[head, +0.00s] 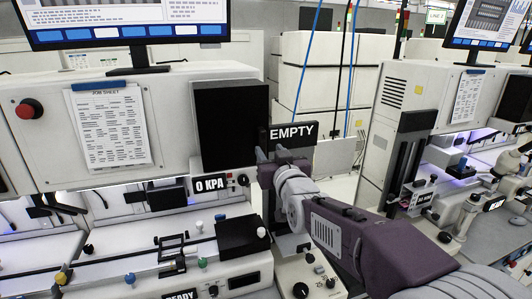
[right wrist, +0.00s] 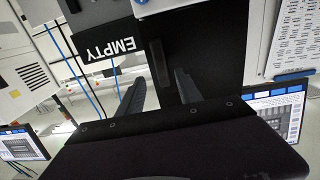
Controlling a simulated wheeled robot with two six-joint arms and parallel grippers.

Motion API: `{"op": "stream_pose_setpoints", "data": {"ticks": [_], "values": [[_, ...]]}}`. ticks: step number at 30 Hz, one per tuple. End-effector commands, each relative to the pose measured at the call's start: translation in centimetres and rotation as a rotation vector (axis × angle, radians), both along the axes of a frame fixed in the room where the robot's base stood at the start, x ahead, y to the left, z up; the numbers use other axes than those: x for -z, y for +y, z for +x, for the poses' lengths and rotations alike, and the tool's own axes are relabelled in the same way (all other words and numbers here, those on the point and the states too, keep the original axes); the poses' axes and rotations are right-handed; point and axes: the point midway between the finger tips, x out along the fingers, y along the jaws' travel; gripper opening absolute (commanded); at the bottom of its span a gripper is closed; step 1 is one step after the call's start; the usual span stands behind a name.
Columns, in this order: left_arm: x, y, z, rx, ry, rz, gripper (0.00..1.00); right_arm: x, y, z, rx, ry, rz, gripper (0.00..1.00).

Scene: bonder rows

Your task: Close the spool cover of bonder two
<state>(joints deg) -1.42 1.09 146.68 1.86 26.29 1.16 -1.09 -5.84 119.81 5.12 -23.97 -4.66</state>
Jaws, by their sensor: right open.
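A black, flat panel, which looks like the spool cover (head: 230,125), is on the front of the near bonder's white cabinet, left of a black EMPTY sign (head: 293,134). In the right wrist view the black cover (right wrist: 215,50) fills the upper middle, with a dark upright bar like a handle (right wrist: 158,62) near its left edge. I cannot tell how far the cover stands open. My right gripper (head: 275,160) is at the cover's lower right edge, below the sign. Its two fingers (right wrist: 158,88) are apart, with the bar between them in the picture; contact is unclear. My left gripper is out of view.
A job sheet (head: 108,125) and a red button (head: 29,109) are on the cabinet left of the cover. A 0 KPA label (head: 210,184) and a black block (head: 240,236) sit below it. Another bonder (head: 425,95) stands at right. Blue cables (head: 308,60) hang behind.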

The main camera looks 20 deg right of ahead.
Motion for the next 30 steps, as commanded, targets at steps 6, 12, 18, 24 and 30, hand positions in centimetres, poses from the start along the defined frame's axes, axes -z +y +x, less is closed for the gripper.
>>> {"op": "stream_pose_setpoints", "data": {"ticks": [6, 12, 18, 24, 30], "values": [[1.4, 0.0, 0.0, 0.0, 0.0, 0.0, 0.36, 0.2, 0.0, -3.4, 0.0, 0.0, 0.001, 0.42], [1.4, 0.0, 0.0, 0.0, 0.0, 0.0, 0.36, 0.1, 0.0, -3.9, 0.0, 0.002, 0.0, 0.42], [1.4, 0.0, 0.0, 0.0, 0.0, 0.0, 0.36, 0.1, 0.0, -3.9, 0.0, 0.002, 0.001, 0.42], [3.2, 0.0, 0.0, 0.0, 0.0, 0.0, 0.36, 4.7, 0.1, -3.0, -0.001, 0.063, -0.001, 0.42], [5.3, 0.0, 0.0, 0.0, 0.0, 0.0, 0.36, 22.0, 0.6, -4.8, -0.024, 0.47, -0.009, 0.42]]}}
